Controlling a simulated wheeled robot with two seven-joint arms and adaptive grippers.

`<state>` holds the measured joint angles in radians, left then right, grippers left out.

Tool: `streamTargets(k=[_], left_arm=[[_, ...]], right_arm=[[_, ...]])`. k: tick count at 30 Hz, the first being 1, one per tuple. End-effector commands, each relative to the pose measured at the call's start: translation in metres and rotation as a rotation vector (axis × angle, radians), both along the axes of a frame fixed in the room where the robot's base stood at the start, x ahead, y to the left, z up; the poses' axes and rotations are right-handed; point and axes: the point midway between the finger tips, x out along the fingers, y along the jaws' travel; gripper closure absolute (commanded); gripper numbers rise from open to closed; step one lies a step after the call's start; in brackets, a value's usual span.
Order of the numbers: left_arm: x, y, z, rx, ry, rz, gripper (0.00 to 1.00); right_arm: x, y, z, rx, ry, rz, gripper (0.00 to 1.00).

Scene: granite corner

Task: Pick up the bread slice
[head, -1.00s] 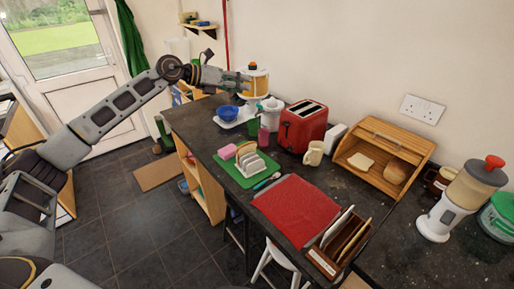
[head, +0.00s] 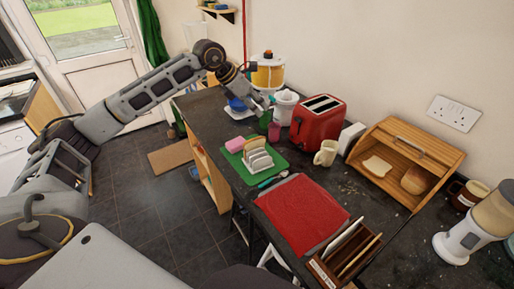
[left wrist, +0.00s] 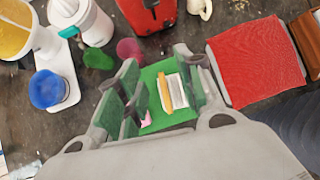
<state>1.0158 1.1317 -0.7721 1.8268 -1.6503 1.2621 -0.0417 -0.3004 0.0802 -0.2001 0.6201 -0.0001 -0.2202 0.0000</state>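A bread slice (head: 250,144) stands upright in a white toast rack (head: 259,161) on a green mat (head: 285,168). In the left wrist view the slice (left wrist: 164,90) is a narrow tan strip beside the white wires of the rack (left wrist: 178,92). Another bread slice (head: 377,166) lies in the open wooden bread bin (head: 425,152). My left gripper (head: 264,103) is over the counter, behind the mat in the head view. In the left wrist view its fingers (left wrist: 158,68) are apart with nothing between them, and the rack shows below, between them. My right gripper is out of view.
A pink sponge (head: 235,144) lies on the mat. A green cup (head: 274,131), a red toaster (head: 319,121) and a cream mug (head: 326,153) stand behind it. A red mat (head: 303,213) and a wooden divided holder (head: 345,252) are nearer the front.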

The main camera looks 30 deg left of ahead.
Motion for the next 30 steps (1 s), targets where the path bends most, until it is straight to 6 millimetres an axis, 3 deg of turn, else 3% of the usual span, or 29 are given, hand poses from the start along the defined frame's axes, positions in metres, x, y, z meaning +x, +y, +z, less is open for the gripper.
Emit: streamTargets(k=[12,30], left_arm=[[-0.028,0.036,-0.025,0.185,0.146,0.004,0.63],[-0.03,0.036,-0.033,0.198,0.165,-0.002,0.63]], right_arm=[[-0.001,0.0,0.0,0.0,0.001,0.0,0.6],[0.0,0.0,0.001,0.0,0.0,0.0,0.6]])
